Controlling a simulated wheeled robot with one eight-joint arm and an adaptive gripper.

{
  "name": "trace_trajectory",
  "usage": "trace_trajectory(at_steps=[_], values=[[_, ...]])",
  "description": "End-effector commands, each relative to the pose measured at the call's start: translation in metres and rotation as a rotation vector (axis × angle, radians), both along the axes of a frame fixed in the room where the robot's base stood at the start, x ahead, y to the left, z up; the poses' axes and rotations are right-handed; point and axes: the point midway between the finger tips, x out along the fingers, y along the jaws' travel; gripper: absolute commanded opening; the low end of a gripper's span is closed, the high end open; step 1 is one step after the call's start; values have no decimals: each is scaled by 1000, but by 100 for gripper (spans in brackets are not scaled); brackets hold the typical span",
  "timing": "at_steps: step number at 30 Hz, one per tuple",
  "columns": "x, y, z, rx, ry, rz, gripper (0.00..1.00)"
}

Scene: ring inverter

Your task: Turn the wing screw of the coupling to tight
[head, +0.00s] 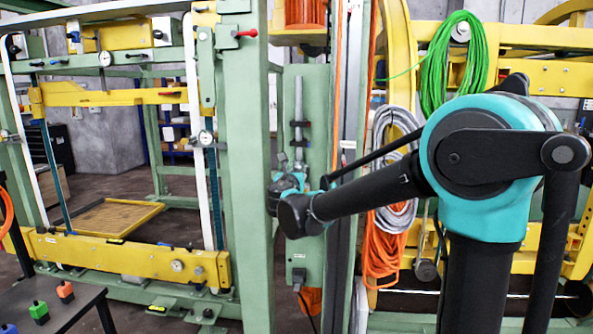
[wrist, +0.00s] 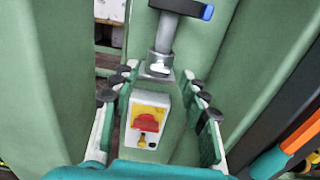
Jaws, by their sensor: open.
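In the wrist view, a grey metal coupling (wrist: 158,62) sits at the lower end of a vertical grey rod (wrist: 166,35). A small pale piece on its front may be the wing screw (wrist: 160,69); it is too small to tell how it is turned. My gripper (wrist: 159,78) is open, with one finger on each side of the coupling's lower end and nothing visibly held. In the head view the rod (head: 299,98) stands on a green column, and my gripper (head: 289,183) is at its lower end, largely hidden by my wrist. The coupling is not clear there.
A grey box with a red and yellow rotary switch (wrist: 147,120) lies between my fingers in the wrist view. A black bar with a blue end (wrist: 185,8) crosses the rod above. Green posts flank the column. Orange hoses (head: 383,250) hang to the right.

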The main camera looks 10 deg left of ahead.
Motion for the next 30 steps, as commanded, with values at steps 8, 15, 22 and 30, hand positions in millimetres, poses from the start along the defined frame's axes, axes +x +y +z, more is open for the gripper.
trace_trajectory(at_steps=[8, 15, 22, 30], values=[[20, -1, 0, 0, 0, 0, 45], [20, -1, 0, 0, 0, 0, 45], [20, -1, 0, 0, 0, 0, 19], [20, -1, 0, 1, 0, 0, 0]])
